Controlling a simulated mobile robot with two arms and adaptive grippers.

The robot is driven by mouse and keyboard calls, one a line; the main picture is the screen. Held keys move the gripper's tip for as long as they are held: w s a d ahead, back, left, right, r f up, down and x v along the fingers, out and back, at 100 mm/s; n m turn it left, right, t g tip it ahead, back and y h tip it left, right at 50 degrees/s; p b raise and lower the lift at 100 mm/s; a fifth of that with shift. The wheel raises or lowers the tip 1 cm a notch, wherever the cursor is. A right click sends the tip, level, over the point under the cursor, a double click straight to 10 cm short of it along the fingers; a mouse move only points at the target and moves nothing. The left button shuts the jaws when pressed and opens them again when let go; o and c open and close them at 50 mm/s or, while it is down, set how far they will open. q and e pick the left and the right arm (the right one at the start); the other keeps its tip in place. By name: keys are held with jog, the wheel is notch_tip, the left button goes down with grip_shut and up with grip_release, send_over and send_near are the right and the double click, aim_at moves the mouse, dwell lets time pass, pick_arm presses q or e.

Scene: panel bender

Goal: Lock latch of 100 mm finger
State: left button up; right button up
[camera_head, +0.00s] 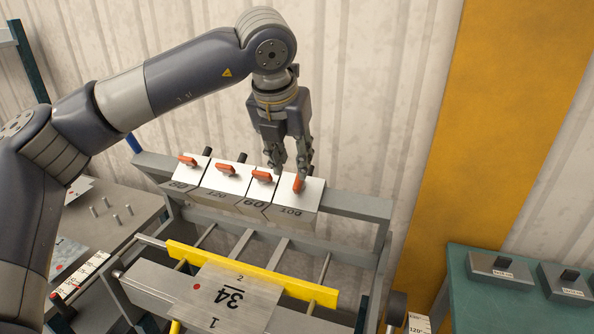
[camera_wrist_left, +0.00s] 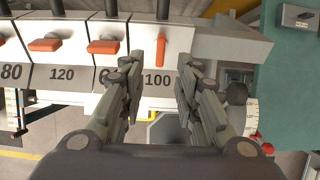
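The 100 mm finger (camera_head: 293,208) is the rightmost of the row of white blocks on the grey beam, marked 100. Its orange latch (camera_head: 299,184) points lengthwise down the block, unlike the neighbours' latches, which lie crosswise. In the left wrist view this latch (camera_wrist_left: 162,46) shows between my fingertips. My left gripper (camera_head: 290,168) is open, pointing down just above the latch, one fingertip to each side; I cannot tell whether either touches it. The open fingers also show in the wrist view (camera_wrist_left: 161,62). My right gripper is not in view.
The 60 finger (camera_head: 254,207), 120 finger (camera_head: 218,194) and 80 finger (camera_head: 180,186) stand close on the left, with black pins behind. A yellow bar (camera_head: 300,290) and a metal sheet marked 34 (camera_head: 262,300) lie in front. A green table (camera_head: 470,262) stands at right.

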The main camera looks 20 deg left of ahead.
aim_at(297, 180)
pick_arm(q)
jog(key=x, duration=0.2)
jog(key=p+x, duration=0.1)
jog(key=x, duration=0.1)
jog(key=shift+w+a+r, duration=0.1)
jog(key=shift+w+r, duration=0.05)
jog(key=shift+w, duration=0.05)
jog(key=x, duration=0.3)
jog(key=shift+p, duration=0.4)
jog(key=shift+w, duration=0.1)
grip_shut()
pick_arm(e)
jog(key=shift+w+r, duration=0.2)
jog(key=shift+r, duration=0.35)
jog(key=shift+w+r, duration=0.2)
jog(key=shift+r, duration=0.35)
